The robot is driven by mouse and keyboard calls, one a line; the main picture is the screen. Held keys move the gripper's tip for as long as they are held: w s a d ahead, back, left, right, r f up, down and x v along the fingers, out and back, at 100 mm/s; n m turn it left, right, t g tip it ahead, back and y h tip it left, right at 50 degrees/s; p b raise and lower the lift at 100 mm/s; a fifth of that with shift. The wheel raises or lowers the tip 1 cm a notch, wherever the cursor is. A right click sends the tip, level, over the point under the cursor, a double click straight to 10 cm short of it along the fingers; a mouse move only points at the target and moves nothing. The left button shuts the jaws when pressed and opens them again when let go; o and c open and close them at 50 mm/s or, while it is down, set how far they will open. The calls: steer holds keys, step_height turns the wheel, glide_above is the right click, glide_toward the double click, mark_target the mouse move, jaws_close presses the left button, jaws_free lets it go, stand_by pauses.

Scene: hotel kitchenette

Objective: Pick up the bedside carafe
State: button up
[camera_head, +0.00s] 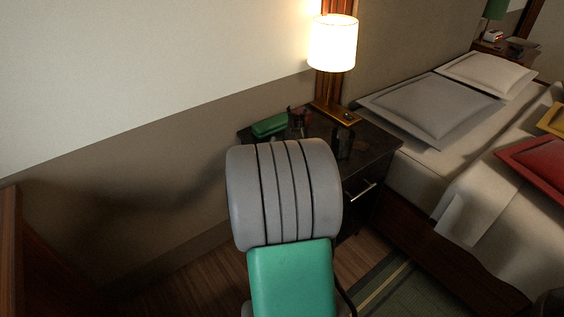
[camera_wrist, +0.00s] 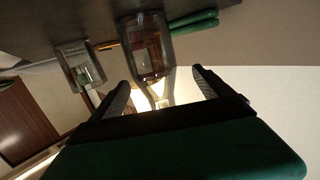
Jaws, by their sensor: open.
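The bedside carafe is a clear glass vessel (camera_wrist: 146,50) with a wide body and a narrower neck; it stands on the dark nightstand, upside down in the tilted wrist view. In the head view it seems to be the small reddish glass shape (camera_head: 298,121), partly hidden by my arm. My gripper (camera_wrist: 160,76) is open, with one finger on either side of the carafe's neck area in the picture. I see no contact, and the remaining distance is unclear. The head view hides my gripper behind my arm.
A glass tumbler (camera_wrist: 80,66) stands beside the carafe; in the head view it is dark (camera_head: 343,143). A lit lamp (camera_head: 333,42) stands behind on the nightstand (camera_head: 379,150). The bed (camera_head: 422,170) is at right.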

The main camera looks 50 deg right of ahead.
steer(key=shift+s+d+f+h+b, duration=0.2)
steer(key=shift+d+f, duration=0.1)
steer(key=shift+f, duration=0.15)
steer(key=shift+s+d+f+h+b, duration=0.1)
steer(key=shift+d+f+h, duration=0.1)
steer(key=shift+d+f, duration=0.15)
steer(key=shift+d+r, duration=0.1)
steer(key=shift+d, duration=0.1)
steer(key=x, duration=0.3)
steer(key=b+x, duration=0.1)
steer(key=x, duration=0.3)
steer(key=shift+w+d+r, duration=0.1)
steer(key=shift+w+r, duration=0.1)
steer(key=shift+w, duration=0.2)
jaws_close()
steer(key=shift+r, duration=0.15)
